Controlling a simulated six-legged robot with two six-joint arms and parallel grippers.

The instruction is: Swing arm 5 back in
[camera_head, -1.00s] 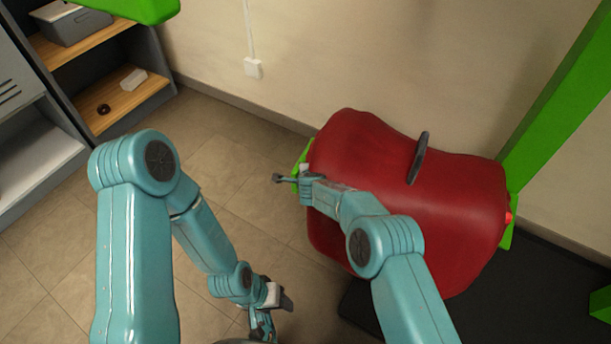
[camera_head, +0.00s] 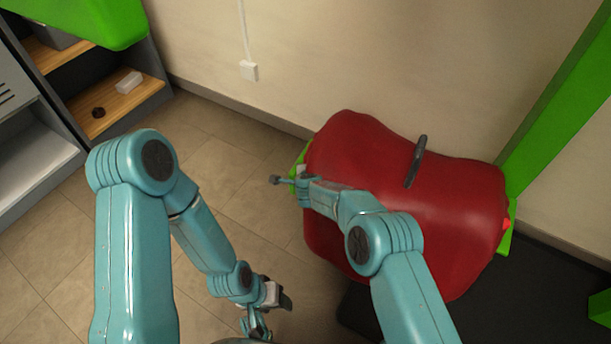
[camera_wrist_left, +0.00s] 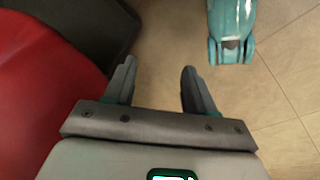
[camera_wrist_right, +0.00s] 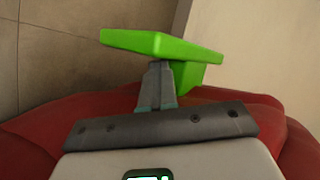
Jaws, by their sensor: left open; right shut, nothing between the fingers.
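A dark red saddle-shaped body (camera_head: 390,190) with a dark upright handle (camera_head: 415,162) stands by the wall. A green piece (camera_head: 297,160) sticks out at its left end. My right gripper (camera_head: 276,180) is shut and empty beside this end. In the right wrist view a flat green plate (camera_wrist_right: 165,46) lies just beyond the shut fingers (camera_wrist_right: 158,85); I cannot tell whether they touch it. No number shows, so I cannot tell which part is arm 5. My left gripper (camera_head: 268,318) hangs low over the floor; its fingers are apart and empty in the left wrist view (camera_wrist_left: 155,85).
A large green part (camera_head: 85,18) hangs close at the top left. Shelves (camera_head: 115,100) with small items stand behind it. A green post (camera_head: 560,110) rises at the right, and a dark mat (camera_head: 500,300) lies beneath the red body. Tiled floor left of it is free.

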